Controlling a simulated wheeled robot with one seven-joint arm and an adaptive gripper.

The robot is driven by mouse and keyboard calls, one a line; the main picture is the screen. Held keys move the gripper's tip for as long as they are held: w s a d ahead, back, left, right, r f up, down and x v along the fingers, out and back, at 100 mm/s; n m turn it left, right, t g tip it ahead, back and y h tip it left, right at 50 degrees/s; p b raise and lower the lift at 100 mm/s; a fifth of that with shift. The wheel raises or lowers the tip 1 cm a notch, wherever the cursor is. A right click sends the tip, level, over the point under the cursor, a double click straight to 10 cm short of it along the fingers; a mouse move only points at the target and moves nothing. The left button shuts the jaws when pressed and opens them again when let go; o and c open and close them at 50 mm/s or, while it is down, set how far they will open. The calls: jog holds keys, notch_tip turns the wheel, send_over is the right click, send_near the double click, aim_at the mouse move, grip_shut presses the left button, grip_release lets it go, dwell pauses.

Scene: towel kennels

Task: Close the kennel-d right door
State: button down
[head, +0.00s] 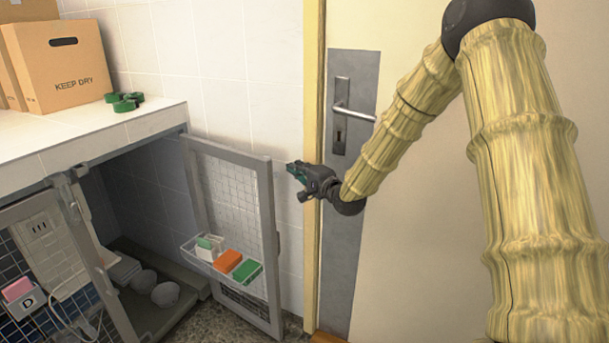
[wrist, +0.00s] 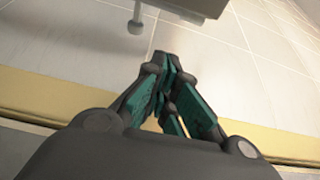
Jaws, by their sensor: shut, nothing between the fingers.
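The open kennel door (head: 264,200) has a grey frame with wire mesh. It stands swung out from the kennel, near the wall, and a white wire basket on it holds small boxes. My gripper (head: 290,166) is just right of the door's upper free corner; whether it touches the door is unclear. In the wrist view my gripper's teal-padded fingers (wrist: 168,65) are together and empty. A grey edge (wrist: 200,5), probably the door frame, and a small knob (wrist: 136,22) lie ahead of them. The kennel opening (head: 140,220) shows bowls inside.
The white counter (head: 150,118) holds cardboard boxes (head: 65,65) and green rings (head: 124,102). A room door with a lever handle (head: 353,112) stands behind my arm. Some floor shows below the mesh door.

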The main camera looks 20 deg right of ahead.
jog(key=shift+w+a+b, duration=0.2)
jog(key=shift+w+a, duration=0.05)
jog(key=shift+a, duration=0.8)
jog(key=shift+w+a+b, duration=0.15)
jog(key=shift+w+a, duration=0.1)
jog(key=shift+a, duration=0.8)
jog(key=shift+a, duration=0.1)
